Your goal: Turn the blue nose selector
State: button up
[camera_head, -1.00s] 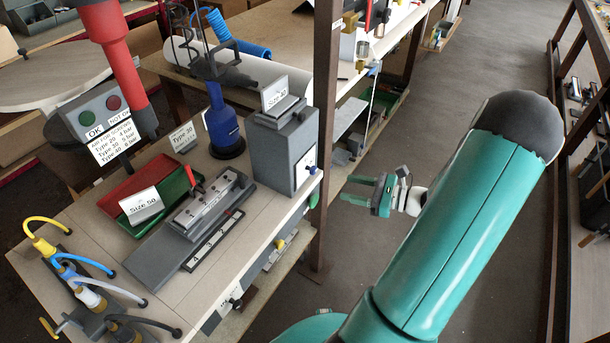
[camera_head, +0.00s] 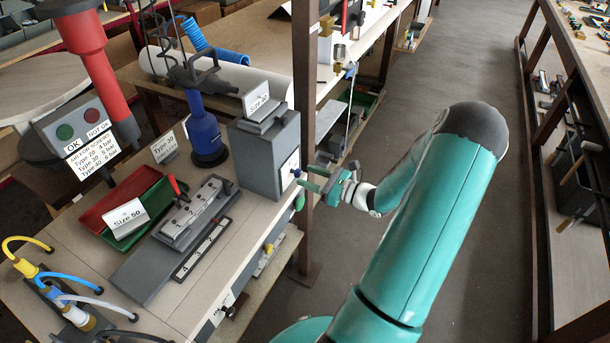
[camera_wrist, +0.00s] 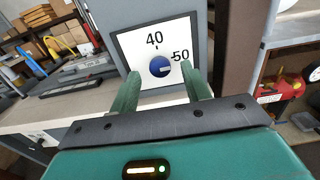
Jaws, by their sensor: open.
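The blue nose selector (camera_wrist: 160,67) is a round knob on a white dial plate marked 40 and 50, on the front of a grey box (camera_head: 262,158). In the wrist view its pale pointer mark is turned to the right, toward the 50. In the head view the knob (camera_head: 296,173) is a small blue spot on the box's front. My green gripper (camera_head: 315,179) is open, its fingertips close to the knob. In the wrist view my gripper (camera_wrist: 160,92) has one finger on each side below the knob; I cannot tell whether they touch it.
A dark post (camera_head: 304,100) stands right beside the grey box. The workbench (camera_head: 190,285) holds a red tray (camera_head: 118,198), a grey fixture (camera_head: 165,245) and a blue tool (camera_head: 204,135). Open floor (camera_head: 440,60) lies to the right.

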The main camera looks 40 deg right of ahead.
jog(key=shift+x, duration=0.95)
jog(key=c, duration=1)
jog(key=shift+o, duration=0.2)
jog(key=shift+n, duration=0.3)
jog(key=n, duration=0.8)
jog(key=shift+a+n, duration=0.1)
jog(key=shift+n, duration=0.3)
jog(key=n, duration=0.4)
jog(key=shift+f, duration=0.1)
jog(key=shift+s+n, duration=0.1)
jog(key=shift+n, duration=2.1)
